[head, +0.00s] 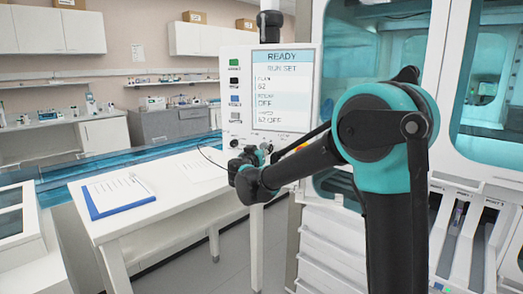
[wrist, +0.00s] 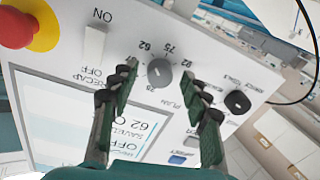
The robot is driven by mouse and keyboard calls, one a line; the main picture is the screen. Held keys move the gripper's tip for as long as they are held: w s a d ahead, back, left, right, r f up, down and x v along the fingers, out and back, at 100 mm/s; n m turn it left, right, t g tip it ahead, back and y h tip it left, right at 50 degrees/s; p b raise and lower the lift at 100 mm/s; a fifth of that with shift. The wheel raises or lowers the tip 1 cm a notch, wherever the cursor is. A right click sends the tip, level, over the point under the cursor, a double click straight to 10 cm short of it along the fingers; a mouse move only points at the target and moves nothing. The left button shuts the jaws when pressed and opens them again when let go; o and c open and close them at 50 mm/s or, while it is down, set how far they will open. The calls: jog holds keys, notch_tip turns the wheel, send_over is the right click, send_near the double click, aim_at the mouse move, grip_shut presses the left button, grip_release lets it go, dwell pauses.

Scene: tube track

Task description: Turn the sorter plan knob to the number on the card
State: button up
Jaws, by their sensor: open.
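The grey plan knob (wrist: 159,73) is on the white sorter panel in the wrist view, with numbers including 62, 75 and 82 around it. Its exact pointer direction is hard to read. My gripper (wrist: 160,78) is open, one finger on each side of the knob in the picture; I cannot tell whether they touch it. In the head view my gripper (head: 256,156) is at the panel's lower part and hides the knob. The screen (head: 282,90) reads READY, with PLAN 62 and SAVED 62 OFF. No card number is readable.
A second, black knob (wrist: 238,102), a white recap switch (wrist: 95,42) and a red stop button (wrist: 16,28) on yellow flank the plan knob. A blue clipboard (head: 118,194) with paper lies on the white table (head: 150,222). Floor shows beyond the table.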

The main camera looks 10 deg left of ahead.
grip_shut()
dwell(0.3)
jog(key=n, duration=0.8)
jog(key=shift+g, duration=0.3)
jog(key=n, duration=0.4)
jog(key=shift+n, duration=0.4)
jog(key=shift+a+n+h, duration=0.1)
jog(key=shift+n+h, duration=0.3)
jog(key=shift+n, duration=1.7)
